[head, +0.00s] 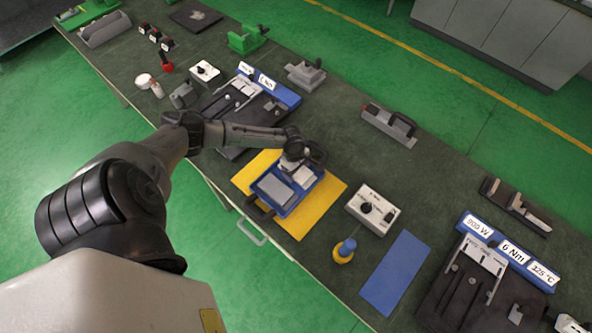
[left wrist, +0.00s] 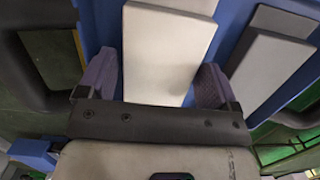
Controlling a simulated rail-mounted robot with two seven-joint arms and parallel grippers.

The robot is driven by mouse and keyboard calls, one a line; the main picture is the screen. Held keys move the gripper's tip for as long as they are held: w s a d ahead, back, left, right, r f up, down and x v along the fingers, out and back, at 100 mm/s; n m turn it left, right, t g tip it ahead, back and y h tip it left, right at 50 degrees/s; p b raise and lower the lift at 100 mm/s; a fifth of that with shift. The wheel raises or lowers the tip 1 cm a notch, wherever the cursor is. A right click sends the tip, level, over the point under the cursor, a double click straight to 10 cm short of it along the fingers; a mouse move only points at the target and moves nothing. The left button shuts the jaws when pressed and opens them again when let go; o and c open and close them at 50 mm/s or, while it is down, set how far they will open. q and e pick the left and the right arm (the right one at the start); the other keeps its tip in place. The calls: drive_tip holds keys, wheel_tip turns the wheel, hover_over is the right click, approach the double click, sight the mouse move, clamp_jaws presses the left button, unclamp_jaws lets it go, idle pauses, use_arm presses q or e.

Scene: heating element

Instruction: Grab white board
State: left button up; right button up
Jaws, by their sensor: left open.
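A blue tray (head: 259,185) with black handles lies on a yellow mat (head: 327,195). A white board (head: 304,177) lies in it, partly hidden under my left gripper (head: 295,170). A second, greyer board (head: 276,190) lies beside it in the tray. In the left wrist view my left gripper (left wrist: 155,88) is open, with one dark finger on each side of the white board (left wrist: 168,50). I cannot tell whether the fingers touch it. The second board (left wrist: 270,62) shows to the right, outside the fingers. My right gripper is not in view.
Right of the mat stand a white control box (head: 373,208), a blue-and-yellow object (head: 345,250) and a flat blue plate (head: 395,272). A labelled fixture (head: 490,265) is at the lower right, another (head: 240,100) behind my arm.

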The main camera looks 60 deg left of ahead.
use_arm(q)
drive_tip(key=shift+c, duration=0.3)
drive_tip(key=c, duration=0.6)
drive_tip(key=shift+c, duration=0.2)
drive_tip(key=shift+r, duration=0.15)
